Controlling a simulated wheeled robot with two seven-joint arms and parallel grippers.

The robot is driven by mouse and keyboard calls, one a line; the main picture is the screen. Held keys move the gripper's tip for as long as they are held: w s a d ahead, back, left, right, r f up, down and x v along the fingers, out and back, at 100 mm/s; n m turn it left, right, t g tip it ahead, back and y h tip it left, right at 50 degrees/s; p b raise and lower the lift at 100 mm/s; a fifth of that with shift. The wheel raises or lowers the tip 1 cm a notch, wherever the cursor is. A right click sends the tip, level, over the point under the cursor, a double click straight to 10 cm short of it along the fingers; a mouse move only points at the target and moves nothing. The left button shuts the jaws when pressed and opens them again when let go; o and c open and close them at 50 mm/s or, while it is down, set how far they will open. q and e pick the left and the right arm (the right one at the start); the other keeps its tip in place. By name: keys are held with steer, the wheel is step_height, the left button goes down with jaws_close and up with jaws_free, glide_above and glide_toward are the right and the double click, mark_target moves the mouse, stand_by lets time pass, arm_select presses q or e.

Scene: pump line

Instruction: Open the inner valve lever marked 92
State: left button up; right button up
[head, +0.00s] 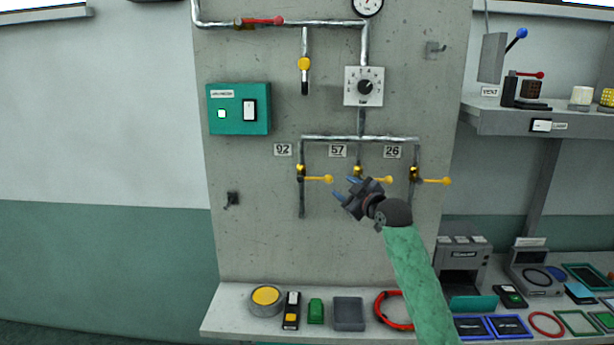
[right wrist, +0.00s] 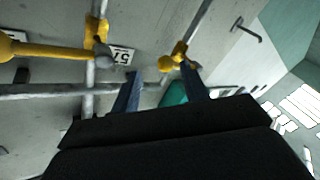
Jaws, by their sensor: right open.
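The valve marked 92 (head: 283,150) is the leftmost of three on the panel. Its yellow lever (head: 318,179) sticks out sideways to the right, across its vertical pipe. My right gripper (head: 346,189) is open and empty, just right of that lever's knob and in front of the panel. In the right wrist view, which is turned over, a yellow lever (right wrist: 178,58), seemingly that of 92, lies beyond the space between the blue fingers (right wrist: 160,85). I cannot tell the distance, and no contact shows. My left gripper is out of view.
The 57 lever (head: 378,180) and 26 lever (head: 435,181) also point right; the 57 one is close beside my right gripper. A green switch box (head: 238,108) is up left, a black hook (head: 232,199) lower left. A shelf (head: 230,322) with items runs below.

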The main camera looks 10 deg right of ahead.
mark_target(331, 180)
steer(key=shift+s+a+r+n+y, duration=0.1)
steer(key=shift+a+r+n+y, duration=0.2)
steer(key=shift+a+n, duration=0.35)
steer(key=w+n+p, duration=0.2)
steer(key=n, duration=0.1)
steer(key=shift+w+a+r, duration=0.1)
steer(key=shift+a+r, duration=0.1)
steer(key=shift+a, duration=0.1)
steer(key=p+x, duration=0.2)
steer(key=x, duration=0.2)
steer(key=shift+f, duration=0.1)
steer(key=shift+w+a+f+p, duration=0.15)
steer(key=shift+w+p, duration=0.25)
steer(key=shift+w, duration=0.05)
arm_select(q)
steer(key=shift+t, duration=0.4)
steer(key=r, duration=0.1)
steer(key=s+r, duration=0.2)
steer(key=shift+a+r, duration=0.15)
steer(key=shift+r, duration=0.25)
